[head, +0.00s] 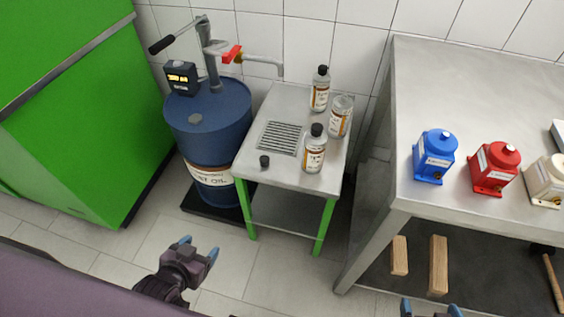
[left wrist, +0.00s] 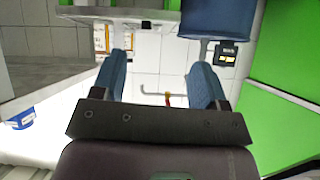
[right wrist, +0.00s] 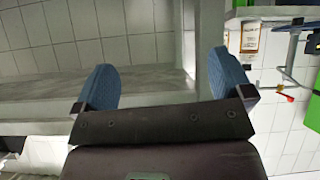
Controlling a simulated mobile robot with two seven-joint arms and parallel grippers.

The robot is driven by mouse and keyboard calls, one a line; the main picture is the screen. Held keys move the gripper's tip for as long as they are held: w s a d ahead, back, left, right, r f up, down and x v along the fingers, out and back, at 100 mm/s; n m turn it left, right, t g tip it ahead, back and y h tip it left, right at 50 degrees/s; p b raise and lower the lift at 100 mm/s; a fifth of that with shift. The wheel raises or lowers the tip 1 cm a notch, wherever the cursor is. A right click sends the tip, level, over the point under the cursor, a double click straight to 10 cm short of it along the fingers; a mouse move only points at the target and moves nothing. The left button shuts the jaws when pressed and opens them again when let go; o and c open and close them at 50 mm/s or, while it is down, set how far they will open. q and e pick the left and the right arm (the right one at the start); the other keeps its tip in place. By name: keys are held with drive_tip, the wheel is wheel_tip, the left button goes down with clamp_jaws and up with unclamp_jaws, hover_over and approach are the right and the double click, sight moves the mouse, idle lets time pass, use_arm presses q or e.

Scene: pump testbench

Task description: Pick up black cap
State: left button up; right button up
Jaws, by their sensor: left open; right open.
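The black cap (head: 264,161) is a small dark cylinder on the front left corner of the small steel table (head: 277,178). A bottle without a black top (head: 341,116) stands near the table's right edge. Two bottles with black tops, one at the back (head: 320,89) and one at the front (head: 314,149), stand near it. My left gripper (head: 199,249) is open and empty, in front of the table and to its left, apart from the cap. It also shows open in the left wrist view (left wrist: 160,64). My right gripper (head: 430,309) is open and empty at the bottom edge; its fingers show in the right wrist view (right wrist: 162,66).
A blue oil drum (head: 207,125) with a hand pump stands left of the table. A green cabinet (head: 80,130) is further left. A steel workbench (head: 420,95) on the right holds blue (head: 434,157), red (head: 494,168) and white (head: 547,181) pumps. A grille (head: 280,138) lies behind the cap.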

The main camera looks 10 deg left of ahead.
use_arm(q)
drive_tip(key=w+d+f+m+g+h+b, duration=0.3)
drive_tip(key=w+d+m+h, duration=0.2)
drive_tip(key=w+d+m, duration=0.55)
drive_tip(key=m+g+y+b, duration=0.6)
drive_tip(key=m+g+b, duration=0.2)
drive_tip(key=m, duration=0.5)
approach(264, 159)
drive_tip(key=f, duration=0.4)
drive_tip(key=shift+w+a+f+b, duration=0.1)
drive_tip(key=shift+a+f+b, duration=0.15)
drive_tip(key=shift+b, duration=0.15)
drive_tip(key=shift+d+f, duration=0.1)
drive_tip(key=shift+f, duration=0.5)
wheel_tip(264, 159, down, 4)
drive_tip(key=shift+f+b, duration=0.25)
drive_tip(key=shift+b, duration=0.7)
drive_tip(key=shift+f, duration=0.1)
drive_tip(key=shift+r, duration=0.2)
use_arm(e)
wheel_tip(264, 159, down, 10)
drive_tip(key=w+a+n+g, duration=0.1)
drive_tip(key=shift+r+n+y, duration=0.2)
drive_tip(key=shift+n+y, duration=0.1)
drive_tip(key=shift+n, duration=0.1)
use_arm(q)
drive_tip(key=c, duration=1.1)
use_arm(e)
drive_tip(key=shift+s+f, duration=0.1)
